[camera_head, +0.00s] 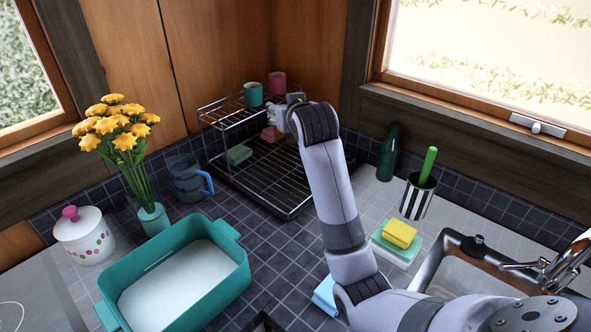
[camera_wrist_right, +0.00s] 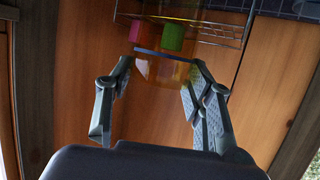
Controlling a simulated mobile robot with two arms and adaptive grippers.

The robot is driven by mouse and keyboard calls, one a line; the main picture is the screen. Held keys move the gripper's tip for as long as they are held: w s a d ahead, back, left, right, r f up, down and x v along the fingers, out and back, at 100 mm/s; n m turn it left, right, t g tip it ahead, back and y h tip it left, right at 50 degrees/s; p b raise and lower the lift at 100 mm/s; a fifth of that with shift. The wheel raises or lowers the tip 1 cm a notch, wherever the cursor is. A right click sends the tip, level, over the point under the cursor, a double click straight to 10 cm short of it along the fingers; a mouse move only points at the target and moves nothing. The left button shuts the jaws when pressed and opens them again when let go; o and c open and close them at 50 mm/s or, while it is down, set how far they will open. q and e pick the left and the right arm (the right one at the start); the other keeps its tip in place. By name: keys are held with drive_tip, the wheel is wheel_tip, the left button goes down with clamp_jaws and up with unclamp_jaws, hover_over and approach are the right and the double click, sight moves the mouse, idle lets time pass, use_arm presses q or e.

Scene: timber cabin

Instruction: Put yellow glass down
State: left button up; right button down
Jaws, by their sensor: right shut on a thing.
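The yellow glass (camera_wrist_right: 160,72) is see-through and amber in the right wrist view, between the two fingers of my right gripper (camera_wrist_right: 163,66). My right gripper (camera_head: 280,113) is shut on it. In the head view this gripper is at the upper level of the wire dish rack (camera_head: 290,205), and the glass cannot be made out there. A green cup (camera_head: 253,94) and a pink cup (camera_head: 278,80) stand on the rack's upper shelf just behind the gripper. I cannot tell whether the glass touches the rack. My left gripper is not in view.
A green bottle (camera_head: 388,153) and a striped holder (camera_head: 416,197) stand right of my arm, near sponges (camera_head: 399,233) and the sink (camera_head: 453,272). A blue pitcher (camera_head: 187,180), flower vase (camera_head: 153,218), white jar (camera_head: 84,237) and teal basin (camera_head: 236,270) are on the left.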

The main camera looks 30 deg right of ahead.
sight(287, 145)
wheel_tip(287, 145, down, 9)
drive_tip(key=shift+s+f+p, duration=0.1)
drive_tip(key=shift+f+p, duration=0.05)
drive_tip(key=shift+p, duration=0.5)
wheel_tip(287, 145, down, 9)
drive_tip(key=shift+r+p, duration=0.1)
drive_tip(key=shift+p, duration=0.35)
drive_tip(key=shift+f, duration=0.2)
drive_tip(key=c, duration=0.8)
unclamp_jaws()
drive_tip(key=shift+f, duration=0.1)
drive_tip(key=shift+o, duration=0.2)
